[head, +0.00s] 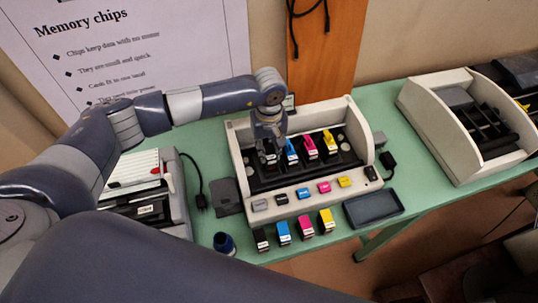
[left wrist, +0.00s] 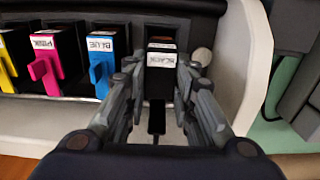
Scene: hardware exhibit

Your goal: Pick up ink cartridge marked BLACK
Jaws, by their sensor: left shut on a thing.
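The ink cartridge marked BLACK (left wrist: 162,57) shows in the left wrist view, dark with a white label, in the end slot of the white printer unit (head: 236,152). My left gripper (left wrist: 158,84) is shut on it, one finger on each side. In the head view my left gripper (head: 268,152) reaches down into the unit from above and mostly hides this cartridge. The cartridge still appears to be in its slot. My right gripper is not in view.
Blue (head: 291,150), pink (head: 310,147) and yellow (head: 330,142) cartridges stand in the neighbouring slots. Several loose cartridges, including a black one (head: 261,240), stand in front on the green table (head: 400,122). A dark empty tray (head: 373,208) lies at front right.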

